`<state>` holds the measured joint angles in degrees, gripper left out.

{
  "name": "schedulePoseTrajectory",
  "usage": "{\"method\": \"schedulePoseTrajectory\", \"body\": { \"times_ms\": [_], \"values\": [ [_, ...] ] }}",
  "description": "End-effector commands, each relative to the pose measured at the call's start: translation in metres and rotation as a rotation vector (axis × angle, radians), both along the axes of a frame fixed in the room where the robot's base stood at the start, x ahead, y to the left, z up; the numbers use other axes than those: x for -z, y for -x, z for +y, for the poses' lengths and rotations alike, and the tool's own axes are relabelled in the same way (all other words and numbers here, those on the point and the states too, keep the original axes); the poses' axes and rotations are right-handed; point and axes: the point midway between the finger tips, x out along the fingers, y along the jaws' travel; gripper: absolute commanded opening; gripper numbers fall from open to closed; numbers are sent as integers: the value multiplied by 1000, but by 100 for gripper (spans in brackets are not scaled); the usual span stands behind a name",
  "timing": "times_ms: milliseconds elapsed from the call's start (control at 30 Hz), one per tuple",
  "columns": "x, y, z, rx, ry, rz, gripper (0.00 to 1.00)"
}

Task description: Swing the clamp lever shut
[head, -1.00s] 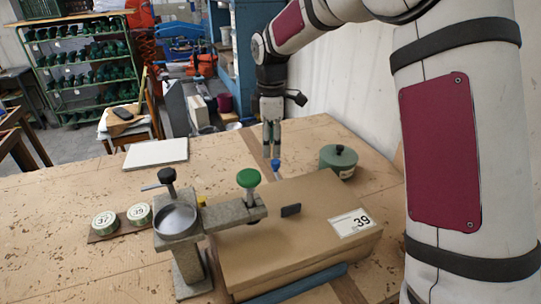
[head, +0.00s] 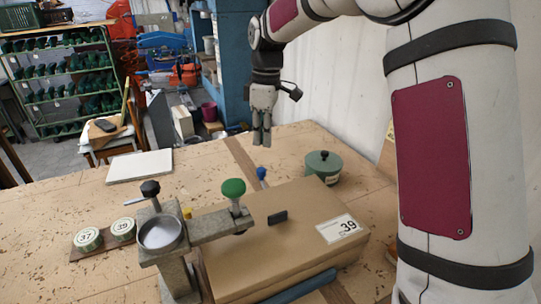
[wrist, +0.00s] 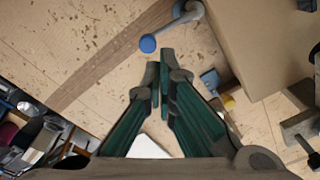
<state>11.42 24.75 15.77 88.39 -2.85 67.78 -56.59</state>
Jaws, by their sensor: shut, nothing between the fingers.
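A lever with a blue ball knob (head: 261,173) stands at the far side of a brown cardboard box (head: 250,258). In the wrist view the blue knob (wrist: 148,43) sits on the end of a short grey arm (wrist: 183,14). My gripper (head: 262,142) points down, shut and empty, above and behind the knob. In the wrist view its fingertips (wrist: 165,65) show just beside the knob with a gap between. A grey clamp stand (head: 172,262) on the left carries an arm with a green knob (head: 233,188) reaching over the box, and a black-knobbed handle (head: 150,188).
A green lidded pot (head: 323,166) stands behind the box at right. A white board (head: 140,165) lies at the back left. Two round tins, 37 (head: 88,239) and 39 (head: 123,229), sit left of the stand. Bare table lies between board and stand.

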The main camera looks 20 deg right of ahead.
Motion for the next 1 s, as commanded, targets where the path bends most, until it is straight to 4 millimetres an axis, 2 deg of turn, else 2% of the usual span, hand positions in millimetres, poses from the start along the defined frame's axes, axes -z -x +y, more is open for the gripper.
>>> {"method": "schedulePoseTrajectory", "body": {
  "times_ms": [33, 200, 367, 600, 700, 800, 1000],
  "values": [
    [7, 5, -12, 153, -33, 33, 0],
    [24, 21, -41, 755, -154, 179, 0],
    [33, 32, -67, 1319, -253, 351, 0],
    [40, 41, -108, 2122, -374, 694, 0],
    [40, 42, -124, 2383, -411, 846, 0],
    [40, 42, -137, 2571, -436, 974, 0],
    [40, 42, -147, 2729, -453, 1102, 0]
  ]
}}
